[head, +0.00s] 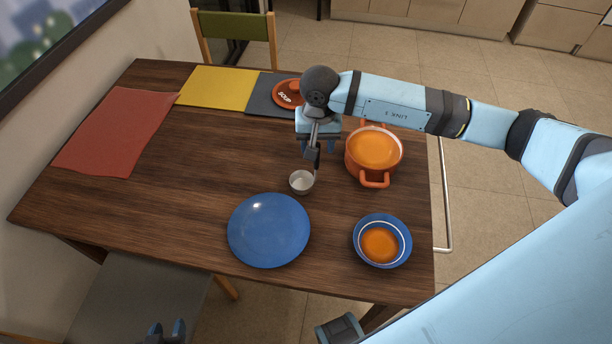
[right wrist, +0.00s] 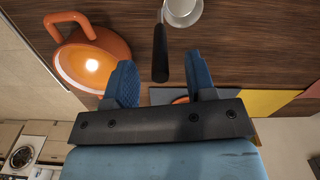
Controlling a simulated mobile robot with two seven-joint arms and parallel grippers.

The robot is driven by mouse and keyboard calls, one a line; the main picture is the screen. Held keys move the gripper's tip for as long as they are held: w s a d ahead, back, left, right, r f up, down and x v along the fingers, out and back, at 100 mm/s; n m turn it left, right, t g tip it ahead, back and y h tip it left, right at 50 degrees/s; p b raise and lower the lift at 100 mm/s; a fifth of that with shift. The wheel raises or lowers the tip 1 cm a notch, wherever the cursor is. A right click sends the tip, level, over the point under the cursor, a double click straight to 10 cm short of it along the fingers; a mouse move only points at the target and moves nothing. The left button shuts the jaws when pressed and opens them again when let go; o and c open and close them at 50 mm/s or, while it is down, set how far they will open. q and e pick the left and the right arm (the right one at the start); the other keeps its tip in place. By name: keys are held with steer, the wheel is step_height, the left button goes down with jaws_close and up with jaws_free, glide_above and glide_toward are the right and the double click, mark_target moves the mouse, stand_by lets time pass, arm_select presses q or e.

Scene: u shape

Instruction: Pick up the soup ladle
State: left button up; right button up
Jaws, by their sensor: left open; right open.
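The soup ladle has a silver bowl (head: 302,182) and a dark handle (head: 312,154) that rises toward my right gripper (head: 317,148). The bowl is by the table's middle, behind the blue plate. In the right wrist view, the ladle's black handle (right wrist: 161,55) points to the gap between the open fingers of my right gripper (right wrist: 162,75). Its bowl (right wrist: 183,10) is cut by the top edge. No grip on the handle shows. My left gripper (head: 166,331) is open and empty at the bottom edge, only its fingertips showing.
An orange pot (head: 374,149) of soup stands right of the ladle. A blue plate (head: 269,230) and a blue bowl (head: 382,241) with soup are in front. A lid (head: 286,93) lies behind, by yellow (head: 216,87) and red (head: 117,130) mats. The table's left middle is clear.

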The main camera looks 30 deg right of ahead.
steer(key=shift+f, duration=1.25)
jaws_close()
steer(key=shift+r, duration=0.15)
